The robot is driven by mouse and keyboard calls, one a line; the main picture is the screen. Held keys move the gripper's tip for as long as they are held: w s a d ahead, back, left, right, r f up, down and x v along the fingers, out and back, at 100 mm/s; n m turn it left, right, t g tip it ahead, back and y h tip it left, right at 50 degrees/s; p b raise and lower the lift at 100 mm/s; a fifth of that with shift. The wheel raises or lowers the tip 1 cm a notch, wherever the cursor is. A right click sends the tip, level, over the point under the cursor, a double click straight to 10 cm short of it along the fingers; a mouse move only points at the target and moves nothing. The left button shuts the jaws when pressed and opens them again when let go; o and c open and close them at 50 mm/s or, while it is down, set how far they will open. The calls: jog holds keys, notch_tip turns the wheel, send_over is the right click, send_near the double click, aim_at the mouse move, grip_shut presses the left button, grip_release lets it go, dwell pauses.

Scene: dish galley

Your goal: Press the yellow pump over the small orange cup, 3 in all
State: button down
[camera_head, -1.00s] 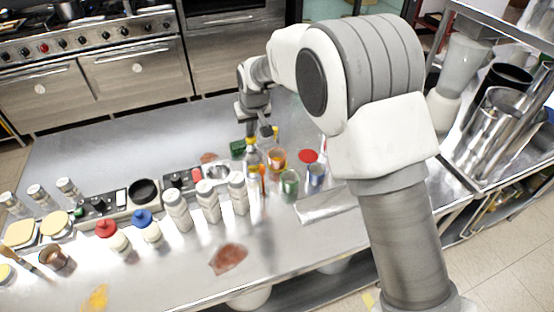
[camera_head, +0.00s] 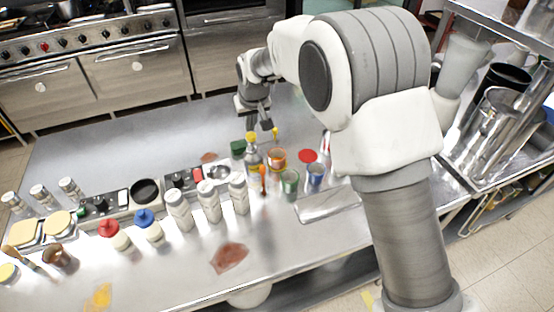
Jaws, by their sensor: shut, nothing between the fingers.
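The yellow pump (camera_head: 251,136) tops a clear bottle (camera_head: 252,157) at the middle of the steel counter. The small orange cup (camera_head: 277,160) stands just right of the bottle. A small yellow piece (camera_head: 275,134) shows above the cup; I cannot tell whether it belongs to the pump. My gripper (camera_head: 258,126) is shut and empty, pointing down near and above the pump head. A gap seems to show between them, but the exact distance is unclear. The cup's contents are too small to tell.
A green cup (camera_head: 289,184) and a blue cup (camera_head: 316,176) stand in front of the orange cup. White bottles (camera_head: 209,203) stand to the left. A dark green object (camera_head: 238,148) is beside the pump bottle. The counter behind is clear.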

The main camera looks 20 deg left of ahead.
aim_at(251, 135)
jog(key=shift+f, duration=0.15)
jog(key=shift+f+b, duration=1.1)
jog(key=shift+f, duration=0.3)
jog(key=shift+s+d, duration=0.1)
jog(key=shift+r, duration=0.2)
jog(key=shift+r+p, duration=0.85)
jog(key=shift+r, duration=0.45)
jog(key=shift+f+b, duration=1)
jog(key=shift+f, duration=0.4)
jog(key=shift+r+p, duration=0.8)
jog(key=shift+r, duration=0.6)
